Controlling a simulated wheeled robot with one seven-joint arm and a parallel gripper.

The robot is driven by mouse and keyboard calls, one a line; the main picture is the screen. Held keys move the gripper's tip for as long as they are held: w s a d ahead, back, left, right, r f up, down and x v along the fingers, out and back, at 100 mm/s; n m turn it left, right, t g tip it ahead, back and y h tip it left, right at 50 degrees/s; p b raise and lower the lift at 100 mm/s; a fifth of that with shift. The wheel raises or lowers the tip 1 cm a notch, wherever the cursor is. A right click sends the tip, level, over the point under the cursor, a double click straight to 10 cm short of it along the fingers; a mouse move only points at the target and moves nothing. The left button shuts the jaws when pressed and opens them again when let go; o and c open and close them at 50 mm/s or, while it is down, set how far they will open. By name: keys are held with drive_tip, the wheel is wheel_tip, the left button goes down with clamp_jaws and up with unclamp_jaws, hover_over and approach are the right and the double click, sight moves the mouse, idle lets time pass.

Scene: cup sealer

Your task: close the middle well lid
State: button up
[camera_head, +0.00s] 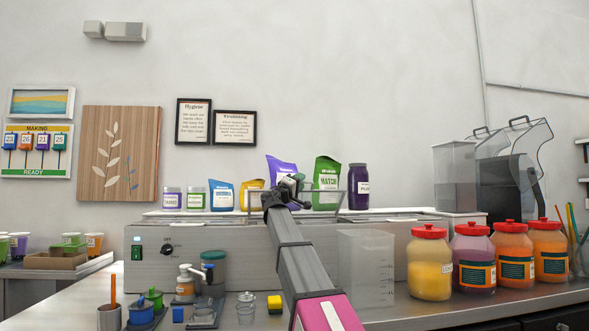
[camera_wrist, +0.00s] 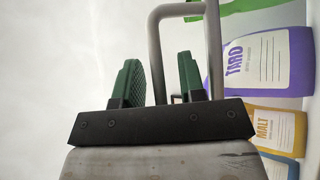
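My gripper (camera_head: 291,184) is above the back of the long grey metal counter unit (camera_head: 220,245), near its middle. In the wrist view my gripper (camera_wrist: 160,82) has its two green ridged fingers apart. A bent grey metal bar handle (camera_wrist: 214,60) shows close to the fingers. One leg of it appears in the gap between them, and the other passes by the right finger. I cannot tell whether the bar touches a finger. In the head view thin metal bars stand up around my gripper. My arm hides the middle well and most of its lid.
Behind the unit stand a purple taro bag (camera_head: 281,170), a green matcha bag (camera_head: 326,180) and a purple jar (camera_head: 358,187). A clear container (camera_head: 366,268) and red-lidded jars (camera_head: 430,265) stand to the right. Pump bottles (camera_head: 186,282) and small cups stand in front. The air above is free.

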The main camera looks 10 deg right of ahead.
drive_tip(key=w+r+n+g+y, duration=0.1)
drive_tip(key=w+r+n+y, duration=0.4)
drive_tip(key=w, duration=0.8)
wheel_tip(320, 180, up, 2)
drive_tip(key=shift+r+n+g, duration=0.1)
drive_tip(key=shift+n+g, duration=0.2)
drive_tip(key=shift+n, duration=0.5)
